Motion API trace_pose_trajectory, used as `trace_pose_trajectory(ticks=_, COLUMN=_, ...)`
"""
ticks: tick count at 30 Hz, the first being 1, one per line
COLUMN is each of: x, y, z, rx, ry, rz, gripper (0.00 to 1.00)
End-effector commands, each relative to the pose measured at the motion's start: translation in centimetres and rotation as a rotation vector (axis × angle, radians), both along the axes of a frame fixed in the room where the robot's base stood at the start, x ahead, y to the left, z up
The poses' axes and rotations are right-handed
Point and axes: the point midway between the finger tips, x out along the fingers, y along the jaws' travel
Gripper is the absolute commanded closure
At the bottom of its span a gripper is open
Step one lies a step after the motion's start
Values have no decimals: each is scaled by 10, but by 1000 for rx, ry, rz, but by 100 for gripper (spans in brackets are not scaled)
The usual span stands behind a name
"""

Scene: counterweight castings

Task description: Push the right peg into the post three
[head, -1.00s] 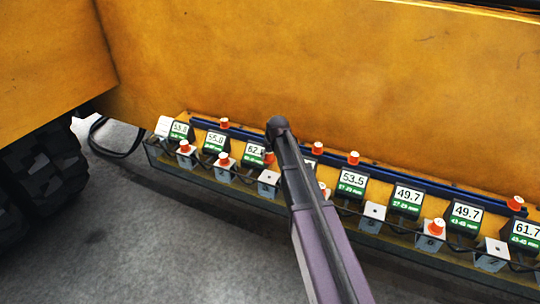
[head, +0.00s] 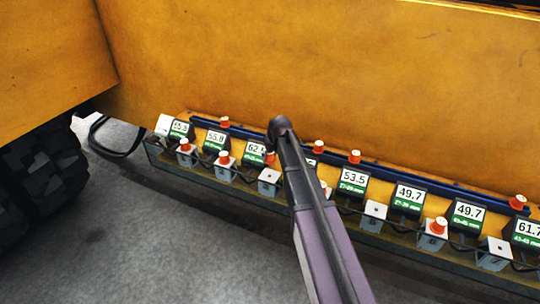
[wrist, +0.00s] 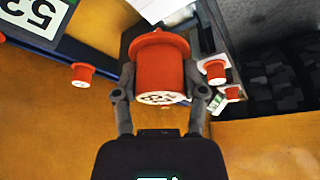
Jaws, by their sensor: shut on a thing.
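My gripper (wrist: 160,85) is shut on an orange-red flanged peg (wrist: 158,70), with one finger on each side in the wrist view. Dark characters show on the peg's pale end face. In the head view this peg (head: 269,158) appears just above the third post from the left (head: 269,183), a pale block with a dark hole in its top. The peg and the hole look apart. My arm hides most of the gripper in the head view. A pale block (wrist: 155,8) lies just beyond the peg in the wrist view.
Other posts stand along the tray; some hold orange pegs (head: 223,158), and one empty post (head: 374,212) is right of my arm. Loose orange pegs (head: 318,146) sit along the blue rail (head: 390,175). Digital displays (head: 353,181) and black cables crowd the row. A yellow wall (head: 380,80) rises behind.

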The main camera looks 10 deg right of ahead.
Motion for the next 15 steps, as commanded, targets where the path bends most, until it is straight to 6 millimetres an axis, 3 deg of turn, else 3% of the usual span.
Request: trace_pose_trajectory(ticks=15, x=0, y=-1, z=-38, rx=0, ry=0, rz=-1, gripper=93)
